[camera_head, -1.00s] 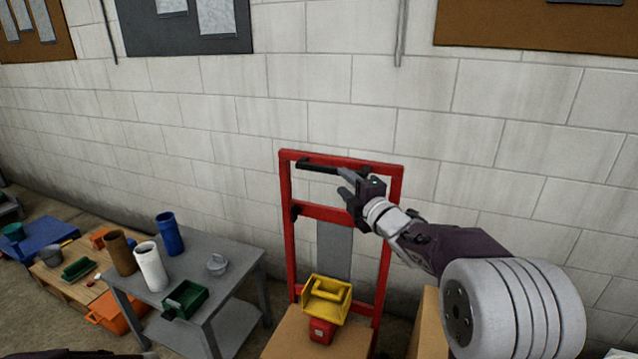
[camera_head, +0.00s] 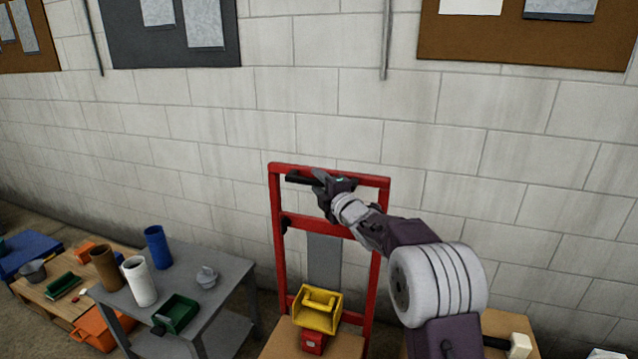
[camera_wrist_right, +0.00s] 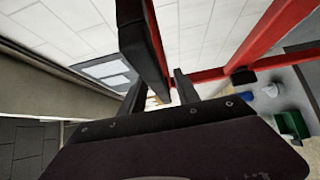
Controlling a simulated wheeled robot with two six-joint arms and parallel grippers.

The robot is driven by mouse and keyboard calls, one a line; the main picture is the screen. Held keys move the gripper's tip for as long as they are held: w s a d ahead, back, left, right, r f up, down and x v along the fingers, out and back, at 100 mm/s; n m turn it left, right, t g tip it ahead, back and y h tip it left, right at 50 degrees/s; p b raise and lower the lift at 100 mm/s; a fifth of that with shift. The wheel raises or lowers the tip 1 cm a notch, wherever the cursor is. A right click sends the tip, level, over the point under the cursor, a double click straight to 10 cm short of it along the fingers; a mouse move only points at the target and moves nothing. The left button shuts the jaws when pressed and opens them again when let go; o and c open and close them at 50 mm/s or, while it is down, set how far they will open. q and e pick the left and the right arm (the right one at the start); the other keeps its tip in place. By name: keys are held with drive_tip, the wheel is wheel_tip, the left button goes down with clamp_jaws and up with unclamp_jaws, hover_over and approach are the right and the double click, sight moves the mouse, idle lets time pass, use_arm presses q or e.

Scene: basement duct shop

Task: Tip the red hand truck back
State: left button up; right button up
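The red hand truck (camera_head: 277,243) stands upright by the block wall, with a black grip bar (camera_head: 300,179) at its top. It carries a cardboard box (camera_head: 282,343) with a yellow bin (camera_head: 318,312) and a small red object (camera_head: 313,342) on top. My right gripper (camera_head: 318,184) is at the grip bar. In the right wrist view the bar (camera_wrist_right: 143,40) runs between the two fingers (camera_wrist_right: 160,92), which are apart, with a gap showing on one side. The red frame (camera_wrist_right: 268,40) also shows there. My left gripper is out of view.
A grey table (camera_head: 228,272) with a blue cylinder (camera_head: 157,247), white cylinder (camera_head: 139,281) and green bin (camera_head: 176,313) stands left of the truck. Another cardboard box (camera_head: 500,322) with a mallet (camera_head: 518,345) is at the right. The wall (camera_head: 330,120) is close behind.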

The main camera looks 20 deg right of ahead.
clamp_jaws()
idle(1.3)
